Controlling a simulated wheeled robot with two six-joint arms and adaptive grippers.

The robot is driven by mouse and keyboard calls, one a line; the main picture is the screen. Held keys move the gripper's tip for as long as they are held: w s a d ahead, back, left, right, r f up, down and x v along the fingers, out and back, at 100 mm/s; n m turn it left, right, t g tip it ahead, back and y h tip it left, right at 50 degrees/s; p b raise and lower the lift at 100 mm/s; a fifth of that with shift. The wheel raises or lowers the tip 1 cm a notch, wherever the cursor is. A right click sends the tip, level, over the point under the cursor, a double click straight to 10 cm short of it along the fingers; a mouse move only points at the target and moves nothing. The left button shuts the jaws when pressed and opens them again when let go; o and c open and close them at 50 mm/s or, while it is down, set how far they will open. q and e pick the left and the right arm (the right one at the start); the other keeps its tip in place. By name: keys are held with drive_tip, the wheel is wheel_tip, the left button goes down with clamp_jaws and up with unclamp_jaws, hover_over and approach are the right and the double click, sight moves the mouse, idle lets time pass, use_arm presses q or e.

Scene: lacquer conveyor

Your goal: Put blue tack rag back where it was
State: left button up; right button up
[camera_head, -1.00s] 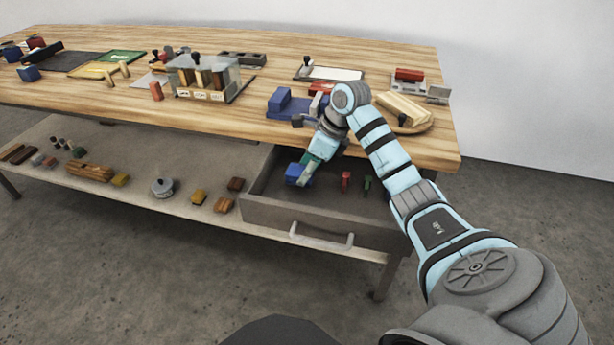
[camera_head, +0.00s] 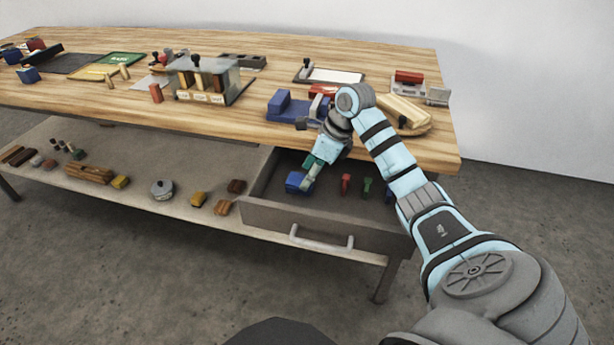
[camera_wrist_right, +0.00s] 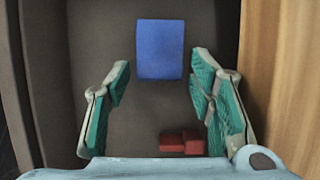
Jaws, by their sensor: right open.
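The blue tack rag (camera_head: 294,182) is a small blue block in the open drawer (camera_head: 310,215) under the right end of the bench. In the right wrist view the blue rag (camera_wrist_right: 160,48) lies flat on the grey drawer floor, just beyond the fingertips. My right gripper (camera_head: 306,182) reaches down into the drawer beside the rag. In the right wrist view my right gripper (camera_wrist_right: 161,75) is open, its green-padded fingers apart with nothing between the tips. My left gripper is out of view.
A red item (camera_head: 346,183) and a green item (camera_head: 367,187) stand in the drawer to the right. The red item also shows low in the wrist view (camera_wrist_right: 183,143). The wooden benchtop (camera_head: 225,120) overhangs the drawer; the drawer handle (camera_head: 322,240) sticks out in front.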

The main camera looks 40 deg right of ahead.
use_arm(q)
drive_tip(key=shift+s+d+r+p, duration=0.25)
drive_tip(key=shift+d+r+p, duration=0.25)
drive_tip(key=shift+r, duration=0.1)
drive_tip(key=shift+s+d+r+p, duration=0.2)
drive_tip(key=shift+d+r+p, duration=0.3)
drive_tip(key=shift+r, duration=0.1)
use_arm(e)
drive_tip(key=v, duration=1)
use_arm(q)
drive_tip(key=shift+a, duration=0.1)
